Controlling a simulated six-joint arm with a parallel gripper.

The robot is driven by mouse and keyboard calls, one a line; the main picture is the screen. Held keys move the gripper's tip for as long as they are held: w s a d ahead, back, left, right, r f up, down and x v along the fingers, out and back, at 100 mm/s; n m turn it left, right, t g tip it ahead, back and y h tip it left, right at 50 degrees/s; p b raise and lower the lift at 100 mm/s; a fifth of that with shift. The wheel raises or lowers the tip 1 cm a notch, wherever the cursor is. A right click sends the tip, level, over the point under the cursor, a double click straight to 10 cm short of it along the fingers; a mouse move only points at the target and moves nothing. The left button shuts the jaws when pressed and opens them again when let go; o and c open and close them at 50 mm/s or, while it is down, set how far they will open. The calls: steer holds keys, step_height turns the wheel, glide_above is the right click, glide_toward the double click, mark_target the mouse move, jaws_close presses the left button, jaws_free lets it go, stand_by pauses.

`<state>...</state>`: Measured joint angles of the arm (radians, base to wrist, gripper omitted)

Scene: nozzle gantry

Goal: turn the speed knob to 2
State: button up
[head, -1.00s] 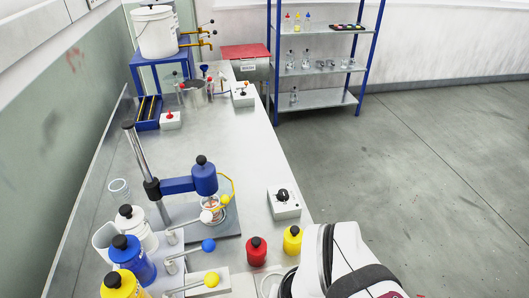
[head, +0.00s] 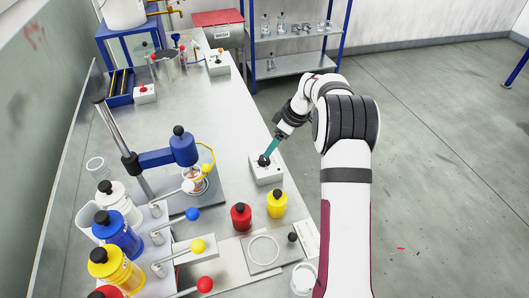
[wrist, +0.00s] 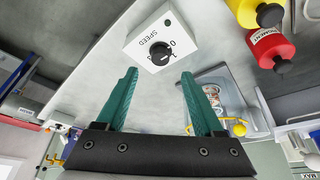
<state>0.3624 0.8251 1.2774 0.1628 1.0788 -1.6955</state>
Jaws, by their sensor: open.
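The speed knob is a black round knob (head: 263,160) on a small white box (head: 267,176) near the right edge of the bench. In the wrist view the knob (wrist: 161,54) sits beside the printed word SPEED, and a 0 is readable near it. I cannot tell the knob's pointer setting for sure. My gripper (wrist: 158,75) has teal fingers, open and empty, with the knob just beyond the fingertips and in line with the gap. In the head view the gripper (head: 268,153) is at the knob and partly covers it; contact cannot be told.
Red (head: 241,217) and yellow (head: 277,204) bottles stand close in front of the box. A blue-armed stand (head: 170,156) with a glass vessel is to the left. Coloured lever handles and larger bottles are at the front left. The bench behind the box is clear.

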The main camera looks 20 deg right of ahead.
mark_target(264, 160)
steer(key=x, duration=0.7)
steer(key=shift+f, duration=0.1)
jaws_close()
